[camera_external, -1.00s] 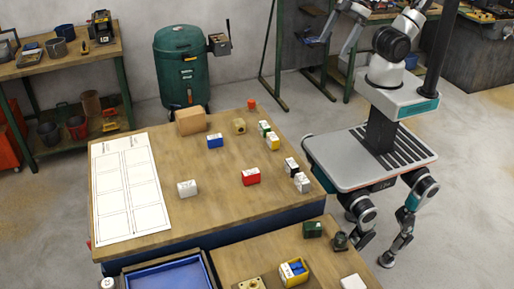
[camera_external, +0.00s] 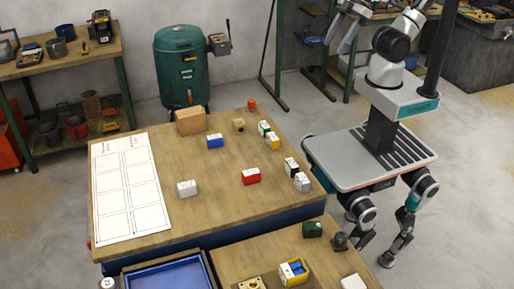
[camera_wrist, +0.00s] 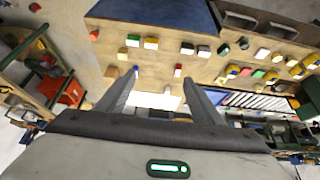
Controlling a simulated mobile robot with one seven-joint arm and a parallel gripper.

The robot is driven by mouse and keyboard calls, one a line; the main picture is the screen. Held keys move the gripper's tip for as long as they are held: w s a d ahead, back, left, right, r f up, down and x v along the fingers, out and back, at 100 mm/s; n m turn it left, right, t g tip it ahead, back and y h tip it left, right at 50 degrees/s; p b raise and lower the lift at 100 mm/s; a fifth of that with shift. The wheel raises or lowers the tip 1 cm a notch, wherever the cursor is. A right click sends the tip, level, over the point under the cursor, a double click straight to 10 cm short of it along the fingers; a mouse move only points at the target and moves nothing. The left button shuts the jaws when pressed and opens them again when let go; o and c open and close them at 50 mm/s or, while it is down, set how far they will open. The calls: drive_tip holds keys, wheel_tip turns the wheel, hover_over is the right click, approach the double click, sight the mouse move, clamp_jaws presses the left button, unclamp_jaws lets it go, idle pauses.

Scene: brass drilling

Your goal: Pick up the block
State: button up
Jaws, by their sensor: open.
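Several small blocks stand apart on the wooden table (camera_external: 140,237) in the external view. They include a blue block (camera_external: 215,142), a red block (camera_external: 251,177), a white block (camera_external: 187,189), a black-and-white block (camera_external: 291,168) and a yellow-and-white block (camera_external: 273,142). Which one is the task's block cannot be told. My gripper (camera_wrist: 160,95) is open in the wrist view, with nothing between its fingers close up. Blocks show small and distant beyond the fingertips. In the external view my raised arm is at the top right, away from the blocks.
A printed white sheet (camera_external: 128,187) lies on the table's left side. A cardboard box (camera_external: 191,121) stands at its back edge. A blue tray (camera_external: 168,277) and a second bench are in front. A green drum (camera_external: 180,65) stands behind. The table's middle has free room.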

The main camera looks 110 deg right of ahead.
drive_tip(key=g+b, duration=0.6)
drive_tip(key=b, duration=0.2)
hover_over(239, 122)
wheel_tip(239, 122, down, 21)
drive_tip(key=f, duration=1)
drive_tip(key=shift+s+d+f, duration=0.2)
drive_tip(key=shift+s, duration=0.1)
drive_tip(key=shift+w+f+p, duration=0.15)
drive_tip(key=shift+f+p, duration=0.05)
drive_tip(key=shift+f, duration=1.4)
drive_tip(key=shift+w+f+p, duration=0.15)
drive_tip(key=shift+f+p, duration=0.05)
drive_tip(key=shift+f, duration=1.35)
clamp_jaws()
